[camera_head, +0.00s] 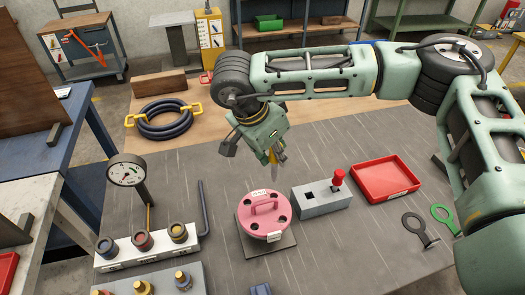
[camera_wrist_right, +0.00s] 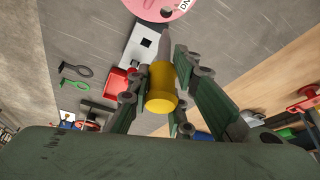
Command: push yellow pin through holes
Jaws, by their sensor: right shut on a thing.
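The yellow pin (camera_wrist_right: 162,92) with a grey tapered tip sits between the fingers of my right gripper (camera_wrist_right: 175,75) in the right wrist view. In the head view my right gripper (camera_head: 266,150) is shut on the pin (camera_head: 272,157) and points down above the table, behind the pink flanged spool. The pink spool (camera_head: 264,222) has dark round holes in its top flange and a pink handle, and stands on a dark square plate (camera_head: 282,244). Its edge shows at the top of the wrist view (camera_wrist_right: 160,8). The pin is apart from the spool. My left gripper is not in view.
A grey block (camera_head: 322,201) with a square hole and a red-knobbed peg (camera_head: 338,178) stands right of the spool, beside a red tray (camera_head: 386,178). A dial gauge (camera_head: 126,172) and a white holder with round pieces (camera_head: 145,257) are left. A coiled hose (camera_head: 160,121) lies behind.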

